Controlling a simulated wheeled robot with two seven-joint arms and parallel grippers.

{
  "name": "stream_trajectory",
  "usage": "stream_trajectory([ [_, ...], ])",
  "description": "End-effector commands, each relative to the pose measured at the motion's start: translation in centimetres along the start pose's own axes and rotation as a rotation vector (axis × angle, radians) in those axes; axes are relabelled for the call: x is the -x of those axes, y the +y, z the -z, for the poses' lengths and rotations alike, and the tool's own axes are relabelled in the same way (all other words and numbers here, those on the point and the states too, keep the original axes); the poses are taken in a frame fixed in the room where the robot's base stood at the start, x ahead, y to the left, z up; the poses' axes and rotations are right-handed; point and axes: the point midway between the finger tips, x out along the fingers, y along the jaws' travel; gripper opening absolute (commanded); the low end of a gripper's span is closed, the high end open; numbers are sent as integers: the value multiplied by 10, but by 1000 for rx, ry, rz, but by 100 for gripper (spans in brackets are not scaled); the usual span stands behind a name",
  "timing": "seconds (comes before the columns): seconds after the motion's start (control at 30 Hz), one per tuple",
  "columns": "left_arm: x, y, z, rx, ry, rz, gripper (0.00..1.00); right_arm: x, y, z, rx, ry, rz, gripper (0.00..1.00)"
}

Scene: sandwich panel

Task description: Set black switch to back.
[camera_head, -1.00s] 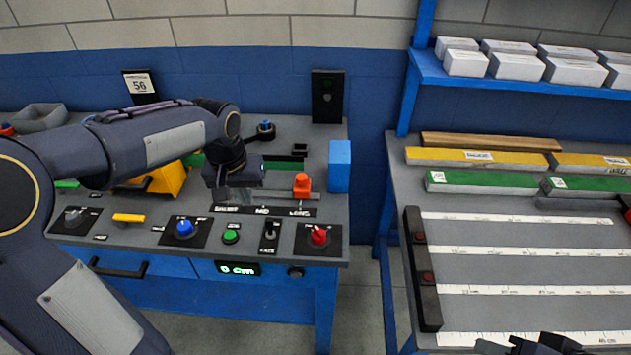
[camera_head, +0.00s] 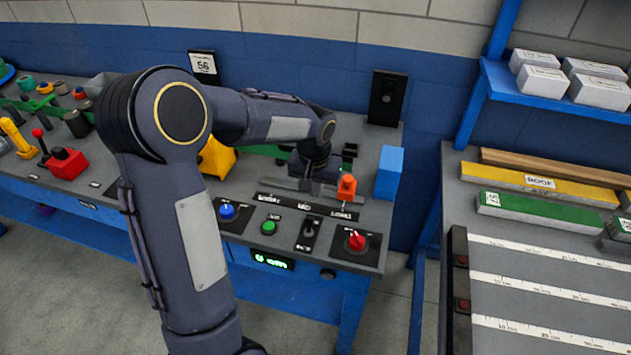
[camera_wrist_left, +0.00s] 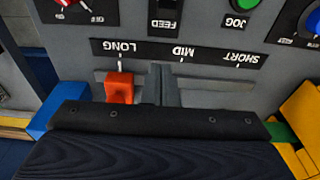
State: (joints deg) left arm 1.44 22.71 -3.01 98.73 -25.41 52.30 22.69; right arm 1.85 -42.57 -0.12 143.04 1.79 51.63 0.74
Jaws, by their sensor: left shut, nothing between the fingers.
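The black switch (camera_head: 309,228) sits on a black plate at the front of the panel, between the green button and the red knob. It is small, and I cannot tell which way its lever leans. In the left wrist view its FEED plate (camera_wrist_left: 166,22) is cut by the top edge, and the lever is mostly out of frame. My left gripper (camera_head: 312,186) is behind the switch, above the slider track and left of the orange slider. Its fingers are shut and empty in the left wrist view (camera_wrist_left: 167,75), pointing toward the label strip, apart from the switch. My right gripper is out of view.
Close around the switch are the green button (camera_head: 268,227), the blue knob (camera_head: 227,211) and the red knob (camera_head: 356,240). The orange slider (camera_head: 347,187) and a blue block (camera_head: 389,172) stand behind on the right. A measuring bench (camera_head: 560,260) is farther right.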

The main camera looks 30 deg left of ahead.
Motion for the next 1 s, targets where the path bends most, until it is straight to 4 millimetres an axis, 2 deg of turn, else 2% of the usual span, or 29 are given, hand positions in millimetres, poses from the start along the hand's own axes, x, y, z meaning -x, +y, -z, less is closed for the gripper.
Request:
stream_trajectory([
  [0.03,-13,0,-1,0,-7,2,0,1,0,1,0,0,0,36],
  [0.23,-54,0,-1,1,-6,0,0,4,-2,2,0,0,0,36],
  [0.3,-42,0,-13,0,1,-1,0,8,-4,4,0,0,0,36],
  [0.5,-37,0,-33,1,1,-2,0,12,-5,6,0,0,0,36],
  [1.0,-38,0,-38,-1,11,-1,0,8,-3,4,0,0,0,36],
])
